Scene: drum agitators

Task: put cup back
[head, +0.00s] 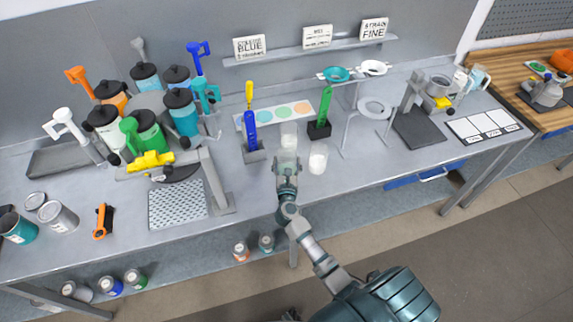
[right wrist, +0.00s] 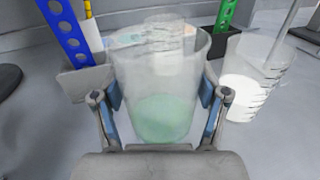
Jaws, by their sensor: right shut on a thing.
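My right gripper (head: 286,180) is shut on a clear cup (head: 287,158) near the front of the grey bench. In the right wrist view the held cup (right wrist: 160,75) stands upright between the two fingers and has pale green content at its bottom. A second clear cup (head: 318,158), with white content, stands just right of it; it also shows in the right wrist view (right wrist: 250,85). A third clear cup (head: 289,133) stands behind the held one. I cannot tell whether the held cup touches the bench. My left gripper is out of view.
A blue perforated stick (head: 250,133) in a grey holder stands left of the held cup, and a green one (head: 324,105) in a dark holder behind right. A palette with coloured circles (head: 279,114) lies behind. A white stand (head: 373,110) is farther right. The shaker machine (head: 185,165) is left.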

